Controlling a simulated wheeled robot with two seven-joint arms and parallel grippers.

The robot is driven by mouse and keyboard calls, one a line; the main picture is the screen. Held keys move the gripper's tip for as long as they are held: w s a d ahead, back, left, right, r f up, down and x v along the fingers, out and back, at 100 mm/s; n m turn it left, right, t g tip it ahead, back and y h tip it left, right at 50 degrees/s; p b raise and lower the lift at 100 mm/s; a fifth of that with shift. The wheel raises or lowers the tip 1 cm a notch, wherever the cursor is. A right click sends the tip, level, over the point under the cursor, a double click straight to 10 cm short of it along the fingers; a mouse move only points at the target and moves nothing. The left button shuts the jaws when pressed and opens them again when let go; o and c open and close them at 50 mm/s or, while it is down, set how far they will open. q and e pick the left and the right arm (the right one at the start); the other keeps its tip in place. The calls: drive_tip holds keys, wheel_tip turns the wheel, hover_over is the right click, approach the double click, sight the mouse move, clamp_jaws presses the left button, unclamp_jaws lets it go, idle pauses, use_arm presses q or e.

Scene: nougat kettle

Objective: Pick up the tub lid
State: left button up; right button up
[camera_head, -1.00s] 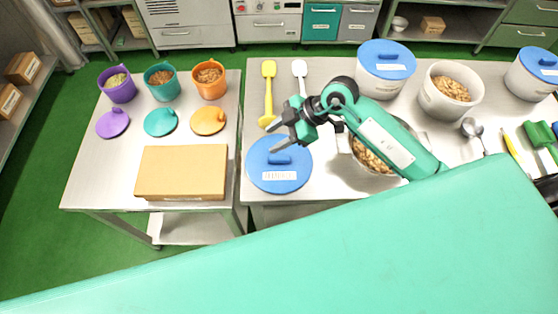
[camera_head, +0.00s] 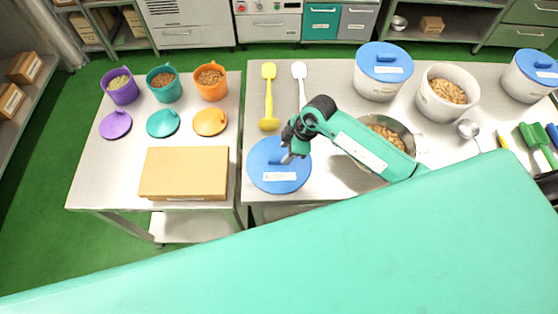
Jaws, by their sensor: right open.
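Several lids are in view. A large blue lid (camera_head: 266,178) with a white label and a raised handle lies flat at the left front of the right-hand table. My right gripper (camera_head: 287,158) is open and points down over this lid, close to its handle. I cannot tell whether the fingers touch the handle, since the gripper partly hides it. An open white tub (camera_head: 432,103) filled with nuts stands without a lid at the back. Two other white tubs, one (camera_head: 378,90) behind the arm and one (camera_head: 520,80) at the far right, wear blue lids. My left gripper is not in view.
A metal bowl of nuts (camera_head: 407,133) is partly under my right arm. Yellow (camera_head: 268,100) and white (camera_head: 299,80) spatulas lie behind the lid. The left table holds small coloured cups, their lids and a cardboard box (camera_head: 184,172). A gap separates the tables.

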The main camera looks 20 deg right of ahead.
sight(279, 159)
drive_tip(key=p+x, duration=0.2)
drive_tip(key=x, duration=0.2)
drive_tip(key=shift+w+a+f, duration=0.1)
drive_tip(key=shift+f, duration=0.25)
clamp_jaws()
